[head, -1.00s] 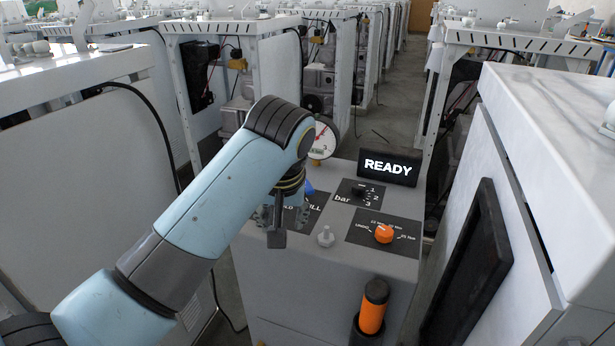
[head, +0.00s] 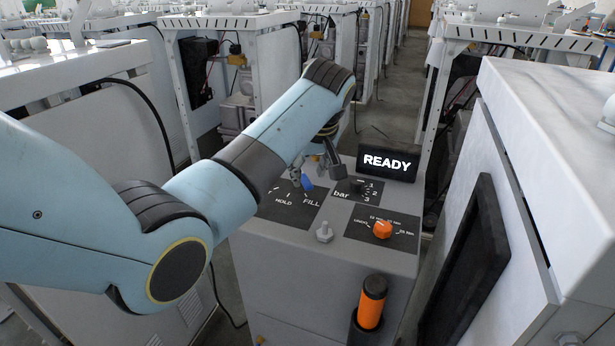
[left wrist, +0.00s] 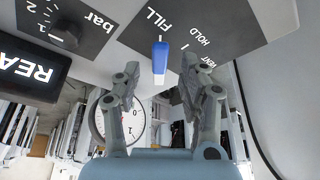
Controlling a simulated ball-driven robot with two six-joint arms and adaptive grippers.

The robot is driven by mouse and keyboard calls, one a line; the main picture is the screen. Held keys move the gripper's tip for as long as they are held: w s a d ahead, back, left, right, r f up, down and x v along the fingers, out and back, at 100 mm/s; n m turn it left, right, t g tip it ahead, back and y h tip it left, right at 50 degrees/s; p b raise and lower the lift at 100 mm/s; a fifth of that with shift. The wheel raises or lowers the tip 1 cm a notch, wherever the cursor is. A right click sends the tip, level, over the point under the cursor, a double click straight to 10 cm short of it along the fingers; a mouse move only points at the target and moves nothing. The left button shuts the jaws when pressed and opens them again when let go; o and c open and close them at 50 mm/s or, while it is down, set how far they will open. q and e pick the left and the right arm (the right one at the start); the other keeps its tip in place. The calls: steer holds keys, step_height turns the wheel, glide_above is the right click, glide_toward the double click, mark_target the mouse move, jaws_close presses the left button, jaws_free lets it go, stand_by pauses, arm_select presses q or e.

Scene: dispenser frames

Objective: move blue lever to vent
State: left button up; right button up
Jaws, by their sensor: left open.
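The blue lever (head: 307,183) sits on a dark panel (head: 286,212) whose HOLD and FILL labels show in the head view. In the left wrist view, the lever (left wrist: 160,57) is upright in the picture, below the FILL label, with VENT and HOLD to its right. My left gripper (head: 313,172) is open at the lever. In the left wrist view, its fingers (left wrist: 160,80) are on either side of the lever's line, apart from each other, with nothing clearly held. My right gripper is out of view.
A bar knob (head: 358,187), an orange knob (head: 383,230) and a grey bolt (head: 324,233) stand on the same console. The READY display (head: 388,164) is at its back. A round gauge (left wrist: 118,120) is behind the fingers. A white cabinet (head: 560,160) stands close on the right.

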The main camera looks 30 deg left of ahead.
mark_target(303, 183)
arm_select(q)
steer(key=shift+x, duration=1.25)
jaws_close()
